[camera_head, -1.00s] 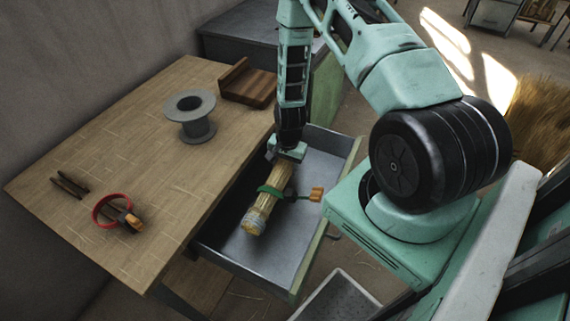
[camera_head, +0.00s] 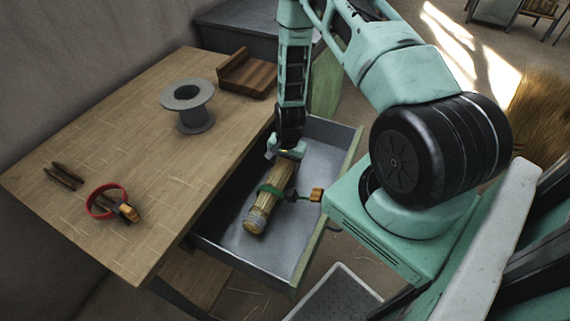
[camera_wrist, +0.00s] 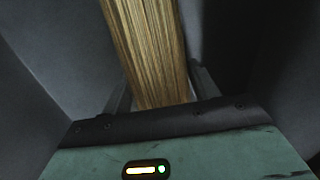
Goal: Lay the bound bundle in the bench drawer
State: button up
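The bound bundle (camera_head: 270,200) is a straw-coloured bunch with a green band around its middle and a pale binding at its near end. It is inside the open bench drawer (camera_head: 242,245), slanting from upper right to lower left. I cannot tell whether it touches the drawer floor. My gripper (camera_head: 287,158) points down into the drawer at the bundle's far end. In the wrist view my gripper (camera_wrist: 160,92) has a finger on each side of the bundle (camera_wrist: 150,45), closed on its straw. The bundle's far tip is hidden under the gripper.
An orange-tipped piece (camera_head: 316,195) sticks out from the band towards the drawer's right wall. The bench top (camera_head: 130,130) holds a grey spool (camera_head: 189,107), a wooden block (camera_head: 247,75), a red ring (camera_head: 104,201) and dark sticks (camera_head: 62,176). A grey tray (camera_head: 340,295) stands below the drawer.

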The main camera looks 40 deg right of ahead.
jog(key=shift+o, duration=1)
notch_tip(320, 180, up, 17)
jog(key=shift+s+d+r, duration=0.2)
jog(key=shift+s+d, duration=0.15)
jog(key=shift+d, duration=0.1)
jog(key=s+a+r+n+y+p, duration=0.1)
jog(key=a+r+n, duration=0.4)
jog(key=a, duration=0.4)
jog(key=s+a+r+n, duration=0.1)
jog(key=a+r+n, duration=0.3)
jog(key=a+r, duration=0.4)
jog(key=s+a+r+n, duration=0.5)
jog(key=s+a+n, duration=0.1)
jog(key=s, duration=0.2)
jog(key=s+a+r+n+h+p, duration=0.1)
jog(key=s+a+r+n, duration=0.3)
jog(key=s+a, duration=0.3)
jog(key=shift+s+r+n, duration=0.4)
jog(key=shift+s+n, duration=0.5)
jog(key=shift+s, duration=0.1)
